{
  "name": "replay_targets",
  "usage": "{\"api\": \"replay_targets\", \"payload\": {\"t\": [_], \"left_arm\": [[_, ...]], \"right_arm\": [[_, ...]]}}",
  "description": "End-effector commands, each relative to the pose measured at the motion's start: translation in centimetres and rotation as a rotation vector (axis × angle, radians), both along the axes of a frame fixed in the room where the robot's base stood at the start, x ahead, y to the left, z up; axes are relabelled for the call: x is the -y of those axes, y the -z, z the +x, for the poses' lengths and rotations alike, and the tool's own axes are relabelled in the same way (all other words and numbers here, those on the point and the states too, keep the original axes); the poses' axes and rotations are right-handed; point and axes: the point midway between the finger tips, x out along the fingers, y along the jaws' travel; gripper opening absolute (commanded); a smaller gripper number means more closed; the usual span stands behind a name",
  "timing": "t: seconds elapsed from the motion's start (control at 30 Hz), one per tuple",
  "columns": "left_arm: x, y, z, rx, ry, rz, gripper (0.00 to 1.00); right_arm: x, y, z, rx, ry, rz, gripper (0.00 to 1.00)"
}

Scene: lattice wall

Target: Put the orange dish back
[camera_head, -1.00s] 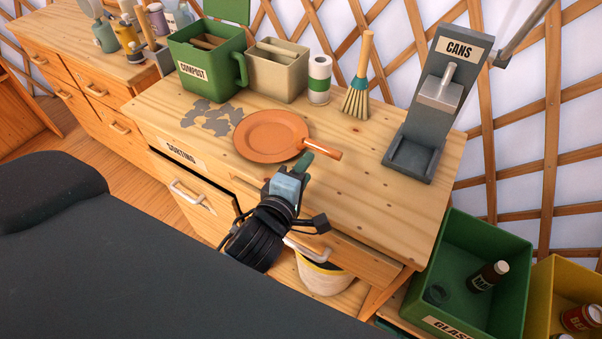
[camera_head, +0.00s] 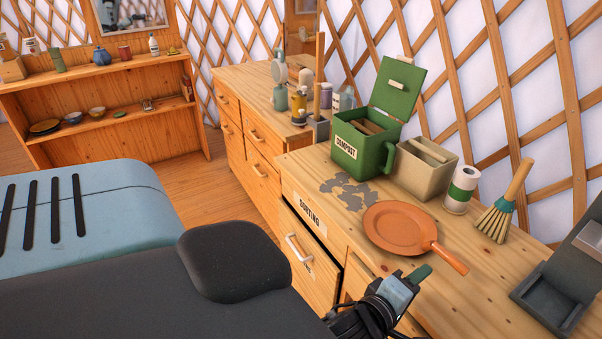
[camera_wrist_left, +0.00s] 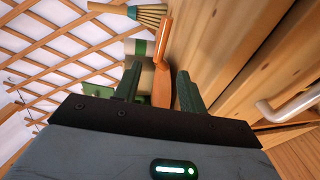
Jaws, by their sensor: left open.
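The orange dish (camera_head: 398,228) is a round, shallow pan with a handle. It lies flat on the wooden sorting counter (camera_head: 478,272), its handle pointing to the lower right. My left gripper (camera_head: 420,275) is near the counter's front edge, just short of the dish and its handle. In the left wrist view the two fingers (camera_wrist_left: 161,88) are apart, with the orange handle (camera_wrist_left: 164,45) showing beyond and between them. The fingers look clear of the handle. My right gripper is not in view.
A green compost bin (camera_head: 360,150) with its lid up, a beige bin (camera_head: 422,172), a paper roll (camera_head: 461,190) and a brush (camera_head: 500,212) stand behind the dish. A grey can crusher (camera_head: 562,290) is at right. A shelf (camera_head: 100,112) holding bowls stands at far left.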

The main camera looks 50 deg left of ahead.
Motion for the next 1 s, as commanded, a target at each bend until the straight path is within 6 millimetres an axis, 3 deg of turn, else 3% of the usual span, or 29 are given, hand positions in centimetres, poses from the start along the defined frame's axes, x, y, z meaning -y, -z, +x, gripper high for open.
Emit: {"api": "replay_targets", "payload": {"t": [0.17, 0.37, 0.7, 0.9, 1.0], "left_arm": [[0.0, 2.6, -1.4, -0.054, 0.037, 0.096, 0.41], [-0.1, 9.6, -6.2, -0.193, 0.178, 0.393, 0.41], [-0.8, 20.3, -18.4, -0.373, 0.545, 0.918, 0.41], [-1.5, 24.3, -26.2, -0.417, 0.781, 1.173, 0.41], [-1.8, 25.4, -29.0, -0.420, 0.870, 1.261, 0.41]], "right_arm": [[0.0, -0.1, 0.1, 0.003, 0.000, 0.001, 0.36], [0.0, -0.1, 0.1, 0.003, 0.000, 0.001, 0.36], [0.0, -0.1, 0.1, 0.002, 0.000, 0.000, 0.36], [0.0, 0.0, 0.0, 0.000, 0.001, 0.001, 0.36], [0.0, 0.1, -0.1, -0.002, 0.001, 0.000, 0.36]]}}
